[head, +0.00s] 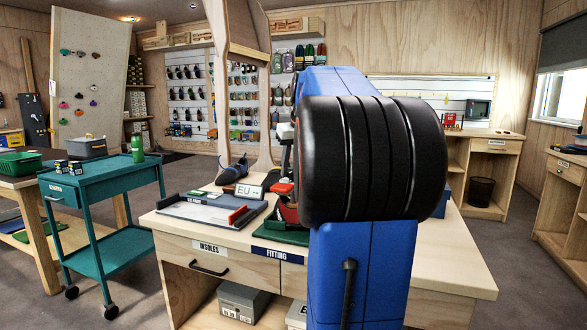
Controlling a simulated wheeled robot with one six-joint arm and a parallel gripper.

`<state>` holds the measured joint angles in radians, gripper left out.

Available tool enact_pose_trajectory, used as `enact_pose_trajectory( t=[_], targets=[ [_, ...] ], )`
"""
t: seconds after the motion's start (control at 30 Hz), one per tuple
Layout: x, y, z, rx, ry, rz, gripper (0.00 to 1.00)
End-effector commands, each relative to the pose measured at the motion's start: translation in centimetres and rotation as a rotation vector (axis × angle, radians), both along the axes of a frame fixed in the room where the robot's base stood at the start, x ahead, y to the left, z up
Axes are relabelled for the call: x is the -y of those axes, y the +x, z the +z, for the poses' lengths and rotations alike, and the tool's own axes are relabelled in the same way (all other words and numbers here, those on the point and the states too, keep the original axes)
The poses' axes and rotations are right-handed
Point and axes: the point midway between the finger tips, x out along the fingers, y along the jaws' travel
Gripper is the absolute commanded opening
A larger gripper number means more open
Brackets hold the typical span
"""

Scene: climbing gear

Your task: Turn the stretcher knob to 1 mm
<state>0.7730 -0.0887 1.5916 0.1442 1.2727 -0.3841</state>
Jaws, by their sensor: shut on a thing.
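My own blue arm, with a large black ribbed joint, fills the middle of the head view and hides much of the bench (455,262). My gripper is hidden behind it. The stretcher knob and its millimetre scale cannot be made out. Just left of my arm, a partly covered red and dark object (283,190) stands above a green mat (283,235); I cannot tell whether it belongs to the stretcher. A pale and dark upright part shows above it, also cut off by my arm.
On the bench's left lie a grey tray (200,209) with a red edge piece, an "EU" card (247,191) and a dark shoe (233,171). A teal cart (105,178) with a green bottle (137,148) stands left. Grey floor is clear between cart and bench.

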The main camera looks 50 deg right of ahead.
Motion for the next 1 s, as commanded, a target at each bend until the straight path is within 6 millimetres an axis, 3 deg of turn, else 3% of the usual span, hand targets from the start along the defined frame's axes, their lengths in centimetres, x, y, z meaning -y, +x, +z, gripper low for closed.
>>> enact_pose_trajectory(
  t=[0.37,1.0],
  targets=[
    [-0.23,0.15,0.01,0.0,-0.001,-0.193,0.15],
    [-0.54,0.64,-0.01,-0.001,-0.002,-0.795,0.15]
  ],
)
